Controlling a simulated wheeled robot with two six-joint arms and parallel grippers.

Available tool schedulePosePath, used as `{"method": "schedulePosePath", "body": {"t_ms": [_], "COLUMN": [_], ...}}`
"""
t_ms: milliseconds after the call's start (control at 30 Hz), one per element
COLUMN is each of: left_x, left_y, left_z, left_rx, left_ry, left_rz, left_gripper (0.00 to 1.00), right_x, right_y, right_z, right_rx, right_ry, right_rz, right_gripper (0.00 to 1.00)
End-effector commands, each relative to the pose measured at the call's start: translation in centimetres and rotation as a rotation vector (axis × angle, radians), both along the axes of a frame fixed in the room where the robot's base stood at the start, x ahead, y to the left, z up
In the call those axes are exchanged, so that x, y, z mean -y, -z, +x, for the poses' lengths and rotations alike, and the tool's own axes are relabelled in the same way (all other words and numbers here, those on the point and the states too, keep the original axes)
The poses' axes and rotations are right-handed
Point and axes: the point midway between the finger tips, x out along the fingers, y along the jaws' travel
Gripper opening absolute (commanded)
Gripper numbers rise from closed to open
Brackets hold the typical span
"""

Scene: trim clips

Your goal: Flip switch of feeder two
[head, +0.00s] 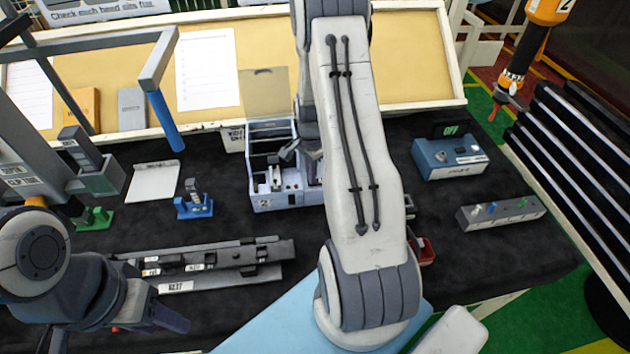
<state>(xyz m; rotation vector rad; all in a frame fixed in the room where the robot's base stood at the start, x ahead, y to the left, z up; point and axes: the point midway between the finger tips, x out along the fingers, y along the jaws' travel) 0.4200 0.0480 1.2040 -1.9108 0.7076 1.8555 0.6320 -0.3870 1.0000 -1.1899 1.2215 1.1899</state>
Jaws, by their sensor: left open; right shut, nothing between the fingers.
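A pale blue-white box marked "2" (262,203), which looks like feeder two, stands mid-table with open compartments and a raised tan lid (265,92). Small pale and dark parts show inside it; I cannot tell which is its switch. My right arm crosses in front and covers the box's right side. My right gripper (291,150) is shut and empty, its dark tip over the box's right part and partly hidden by the arm; contact cannot be told. My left gripper (155,312) is open and empty at the lower left, far from the box.
A blue unit (450,160) with an "OFF" display and a grey strip (500,212) with coloured switches stand at right. A dark rail (210,262) lies in front. Green and blue clip stands (194,205) are at left. An orange tool (535,35) hangs upper right.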

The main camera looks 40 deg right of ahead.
Motion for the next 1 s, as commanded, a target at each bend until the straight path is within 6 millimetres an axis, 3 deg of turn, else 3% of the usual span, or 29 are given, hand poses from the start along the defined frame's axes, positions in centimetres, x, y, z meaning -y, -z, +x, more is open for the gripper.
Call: {"method": "schedulePosePath", "body": {"t_ms": [800,1000], "left_x": [0.0,0.0], "left_y": [-5.1,-5.4], "left_z": [0.0,0.0], "left_rx": [0.000,0.000], "left_ry": [0.000,0.000], "left_rz": [0.000,0.000], "left_gripper": [0.49,0.49], "right_x": [0.0,0.0], "right_y": [-6.5,-7.0], "right_z": [0.0,0.0], "right_rx": [0.000,0.000], "right_ry": [0.000,0.000], "right_rz": [0.000,0.000], "right_gripper": [0.00,0.00]}}
